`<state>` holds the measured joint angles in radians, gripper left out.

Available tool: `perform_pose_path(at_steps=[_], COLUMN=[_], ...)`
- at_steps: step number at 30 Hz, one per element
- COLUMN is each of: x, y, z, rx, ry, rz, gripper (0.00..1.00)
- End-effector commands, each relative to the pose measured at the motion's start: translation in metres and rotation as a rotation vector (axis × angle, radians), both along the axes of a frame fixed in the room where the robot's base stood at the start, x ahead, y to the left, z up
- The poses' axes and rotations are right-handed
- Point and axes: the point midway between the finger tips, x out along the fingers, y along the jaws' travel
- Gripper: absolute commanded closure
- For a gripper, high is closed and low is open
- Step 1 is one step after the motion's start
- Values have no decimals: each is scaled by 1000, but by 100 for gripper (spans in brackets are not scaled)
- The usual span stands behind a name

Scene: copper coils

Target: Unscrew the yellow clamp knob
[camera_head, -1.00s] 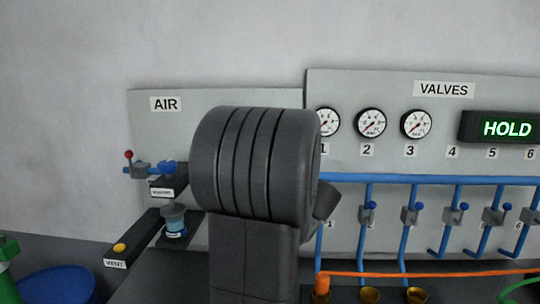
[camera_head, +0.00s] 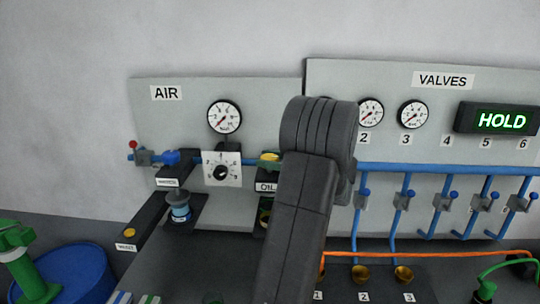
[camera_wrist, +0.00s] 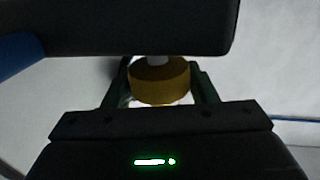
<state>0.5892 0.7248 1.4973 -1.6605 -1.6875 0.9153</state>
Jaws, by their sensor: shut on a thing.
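In the wrist view a round yellow knob (camera_wrist: 160,84) with a pale stem on its far side sits between the dark green fingers of my gripper (camera_wrist: 164,88). The fingers are shut on its sides. A dark block-like body (camera_wrist: 120,25) lies just beyond the knob and across the top of the view. In the head view my dark arm stands in front of the panel and hides my gripper and the held knob.
The AIR panel carries a gauge (camera_head: 224,116) and a white dial plate (camera_head: 222,169). A yellow-topped part (camera_head: 269,158) sits above the OIL label. The VALVES panel has blue pipes (camera_head: 450,169) and a green HOLD display (camera_head: 501,121). A blue drum (camera_head: 80,273) stands lower left.

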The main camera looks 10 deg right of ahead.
Motion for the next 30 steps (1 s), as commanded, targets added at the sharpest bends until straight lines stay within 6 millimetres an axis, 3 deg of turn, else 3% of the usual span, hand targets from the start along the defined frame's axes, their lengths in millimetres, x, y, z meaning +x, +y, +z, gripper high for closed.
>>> perform_pose_path(at_steps=[21, 22, 24, 30], x=[0, 0, 0, 0], y=[-1, -1, -1, 0], z=[4, 4, 3, 2], rx=[0, 0, 0, 0], ry=[-7, -7, -5, -3], rz=[75, 75, 75, 75], gripper=[71, 44, 30, 27])
